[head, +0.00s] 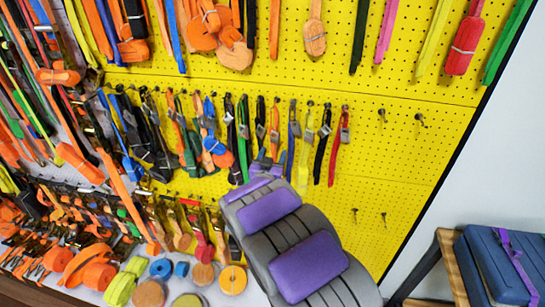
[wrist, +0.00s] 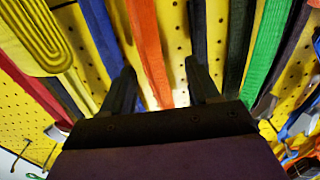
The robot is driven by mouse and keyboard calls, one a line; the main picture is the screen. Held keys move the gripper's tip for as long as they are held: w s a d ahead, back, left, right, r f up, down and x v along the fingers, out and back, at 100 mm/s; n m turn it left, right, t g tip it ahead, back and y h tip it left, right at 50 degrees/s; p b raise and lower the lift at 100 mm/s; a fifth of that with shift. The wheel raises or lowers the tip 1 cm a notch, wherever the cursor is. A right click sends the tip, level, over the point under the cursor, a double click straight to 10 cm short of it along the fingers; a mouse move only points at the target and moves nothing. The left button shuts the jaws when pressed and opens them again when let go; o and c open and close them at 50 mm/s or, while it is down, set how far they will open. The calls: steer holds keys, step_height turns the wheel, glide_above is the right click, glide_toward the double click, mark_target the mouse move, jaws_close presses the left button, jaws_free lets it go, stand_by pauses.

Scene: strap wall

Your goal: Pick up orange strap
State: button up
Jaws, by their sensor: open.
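An orange strap (wrist: 148,50) hangs against the yellow pegboard in the wrist view. Its lower visible part runs down between the two fingers of my gripper (wrist: 160,92), which is open. The fingers are apart, one on each side of the strap, with no clear contact; depth is hard to judge. In the head view my gripper (head: 268,168) is at the lower end of the middle row of straps. My grey and purple arm hides part of the board there. I cannot tell for certain which strap in the head view is the one between the fingers.
Blue (wrist: 101,40), black and green (wrist: 268,55) straps hang close on both sides. A coiled yellow strap (wrist: 38,35) is at upper left. The yellow pegboard (head: 420,160) is mostly bare at right. A blue padded seat (head: 495,265) stands at lower right.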

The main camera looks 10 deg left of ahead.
steer(key=w, duration=0.2)
steer(key=shift+w+f, duration=0.15)
steer(key=shift+w, duration=0.2)
steer(key=c, duration=1.1)
